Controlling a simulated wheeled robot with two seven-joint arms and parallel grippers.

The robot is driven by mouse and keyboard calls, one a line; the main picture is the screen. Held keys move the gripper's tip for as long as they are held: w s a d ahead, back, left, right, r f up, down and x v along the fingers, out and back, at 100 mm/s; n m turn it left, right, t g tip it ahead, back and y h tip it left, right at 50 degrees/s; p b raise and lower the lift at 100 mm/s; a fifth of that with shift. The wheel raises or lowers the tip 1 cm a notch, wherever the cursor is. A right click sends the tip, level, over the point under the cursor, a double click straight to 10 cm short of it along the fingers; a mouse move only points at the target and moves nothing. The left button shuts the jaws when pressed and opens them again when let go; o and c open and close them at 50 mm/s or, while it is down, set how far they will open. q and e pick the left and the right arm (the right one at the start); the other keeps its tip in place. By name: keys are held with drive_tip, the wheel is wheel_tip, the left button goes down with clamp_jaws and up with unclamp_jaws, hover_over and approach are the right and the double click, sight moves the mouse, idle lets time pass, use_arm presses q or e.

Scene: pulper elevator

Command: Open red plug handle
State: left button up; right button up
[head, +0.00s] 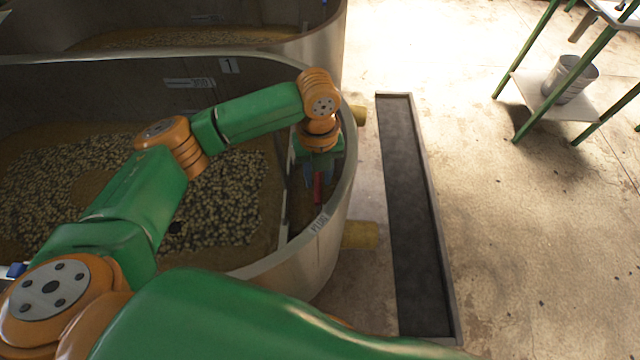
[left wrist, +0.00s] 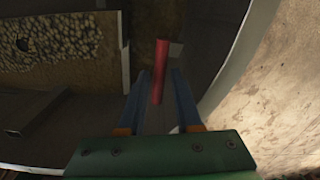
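The red plug handle (head: 317,190) is a short red bar inside the metal tank, near its right end by the PLUG label. In the left wrist view the red handle (left wrist: 160,68) stands out between and beyond my fingers, a little tilted. My left gripper (head: 313,180) points down into the tank at the handle. In the left wrist view its two blue fingers (left wrist: 160,98) are apart, one on each side of the handle's near end, with visible gaps. The handle's base is dark and hard to make out. My right gripper is not in view.
The tank's curved metal rim (head: 341,200) passes close to the right of my left gripper. Pale beans (head: 235,200) lie in the tank to the left, behind a thin divider (left wrist: 125,55). A dark floor channel (head: 412,220) and a table holding a bucket (head: 571,80) are to the right.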

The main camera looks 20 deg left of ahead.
sight(318, 182)
use_arm(q)
wheel_tip(318, 182, down, 4)
drive_tip(key=shift+s+f, duration=0.1)
clamp_jaws()
idle(1.5)
